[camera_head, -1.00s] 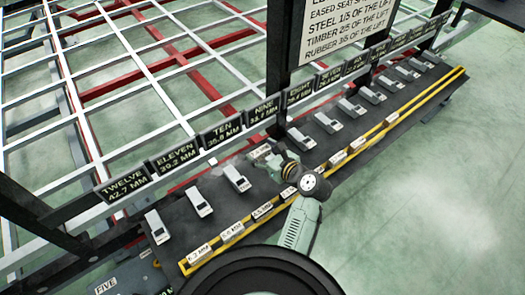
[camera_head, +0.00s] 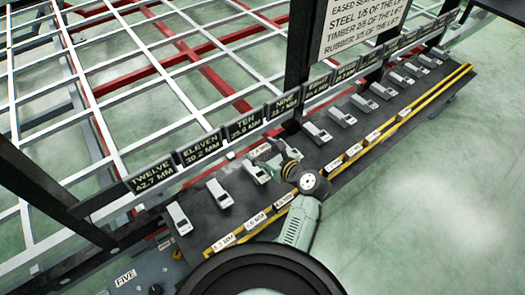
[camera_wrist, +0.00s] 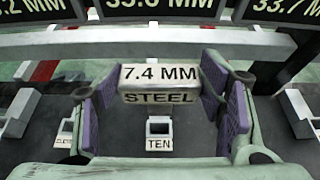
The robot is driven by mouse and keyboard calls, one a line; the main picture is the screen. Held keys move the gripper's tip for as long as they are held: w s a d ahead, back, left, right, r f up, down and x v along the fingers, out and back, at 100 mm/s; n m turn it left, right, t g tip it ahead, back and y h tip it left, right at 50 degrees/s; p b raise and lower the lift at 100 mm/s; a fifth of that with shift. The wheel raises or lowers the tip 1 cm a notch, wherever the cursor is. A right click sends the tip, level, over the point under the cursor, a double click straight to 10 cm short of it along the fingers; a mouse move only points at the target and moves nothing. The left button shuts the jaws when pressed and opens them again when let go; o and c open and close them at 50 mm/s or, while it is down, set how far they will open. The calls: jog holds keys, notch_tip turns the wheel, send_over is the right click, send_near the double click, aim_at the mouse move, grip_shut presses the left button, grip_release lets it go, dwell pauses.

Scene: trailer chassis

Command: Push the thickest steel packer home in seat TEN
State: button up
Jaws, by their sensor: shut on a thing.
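In the wrist view, a white block marked 7.4 MM STEEL (camera_wrist: 159,83) is held level between the purple pads of my gripper (camera_wrist: 160,95). Below it in that view is seat TEN (camera_wrist: 158,127), a white bracket with a dark opening and a TEN label. The block appears apart from the seat; the exact gap is hard to judge. In the head view, seat TEN (camera_head: 254,172) stands on the dark shelf, just left of my gripper (camera_head: 265,155). The held packer (camera_head: 258,150) shows small beyond the seat, partly hidden by the fingers.
Seats ELEVEN (camera_head: 219,194) and TWELVE (camera_head: 179,218) stand left along the dark shelf. More seats run right. Several labelled packers, such as one at the left end (camera_head: 223,242), line the yellow rail (camera_head: 425,105). Number plates, including TEN (camera_head: 243,127), stand behind the seats.

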jog(key=shift+r+p, duration=0.1)
jog(key=shift+p, duration=0.3)
jog(key=shift+f+b, duration=1.2)
jog(key=shift+f, duration=1.75)
jog(key=shift+p, duration=1.1)
jog(key=shift+f+b, duration=1.2)
jog(key=shift+f, duration=1.3)
jog(key=shift+r, duration=0.15)
jog(key=shift+r+p, duration=0.95)
jog(key=shift+p, duration=0.25)
jog(key=shift+r, duration=1.05)
